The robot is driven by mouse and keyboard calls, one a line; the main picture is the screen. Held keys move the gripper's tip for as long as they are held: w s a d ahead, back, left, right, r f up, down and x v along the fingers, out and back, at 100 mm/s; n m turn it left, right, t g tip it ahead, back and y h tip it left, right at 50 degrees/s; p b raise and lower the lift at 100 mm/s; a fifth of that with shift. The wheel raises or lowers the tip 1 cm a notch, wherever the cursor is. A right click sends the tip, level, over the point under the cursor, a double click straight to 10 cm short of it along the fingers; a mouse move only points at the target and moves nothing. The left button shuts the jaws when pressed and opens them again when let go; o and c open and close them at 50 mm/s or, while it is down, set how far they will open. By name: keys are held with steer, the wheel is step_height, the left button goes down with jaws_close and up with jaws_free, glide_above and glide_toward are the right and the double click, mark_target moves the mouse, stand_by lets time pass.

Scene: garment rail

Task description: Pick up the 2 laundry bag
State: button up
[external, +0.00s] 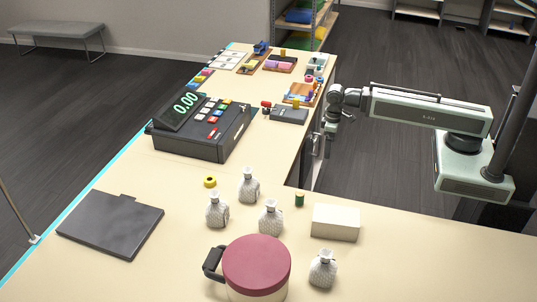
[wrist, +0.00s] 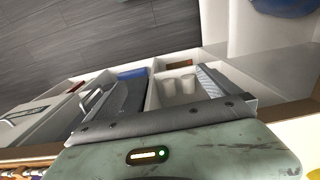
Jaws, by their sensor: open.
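Several small pale, speckled tied bags stand upright on the counter in the external view: one at the back (external: 248,188), one at left (external: 216,213), one in the middle (external: 270,219) and one at the front right (external: 322,271). I cannot read any number on them. My gripper (external: 317,150) is open and small in the external view, hanging beside the counter's inner edge, well behind and to the right of the bags, touching none of them. No bag shows in the wrist view.
A white box (external: 336,222), a green cylinder (external: 299,199) and a yellow roll (external: 210,182) are nearby. The cash register (external: 204,127) stands farther back. The wrist view shows open compartments with white cups (wrist: 178,87).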

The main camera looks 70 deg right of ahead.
steer(key=shift+c, duration=0.3)
steer(key=c, duration=1.1)
steer(key=w+a+r+n+t+y, duration=0.1)
steer(key=w+a+r+t+y, duration=0.25)
steer(key=w+a, duration=0.65)
steer(key=w+a+r+n+t+y, duration=0.25)
steer(key=w+a+r, duration=0.35)
steer(key=a, duration=0.5)
steer(key=w+a+r+n+t+y, duration=0.1)
steer(key=w+a+r+t+y, duration=0.15)
steer(key=w+a, duration=0.8)
steer(key=n+y, duration=0.2)
steer(key=n, duration=0.4)
glide_toward(215, 198)
steer(key=w+a+f, duration=0.1)
steer(key=w+f, duration=0.1)
steer(key=b+x, duration=0.4)
steer(key=x, duration=0.2)
steer(key=shift+w+a+f, duration=0.15)
steer(key=shift+w+f, duration=0.15)
steer(key=shift+w+a+f, duration=0.1)
steer(key=shift+w+a, duration=0.15)
steer(key=shift+a, duration=0.05)
steer(key=shift+s, duration=0.1)
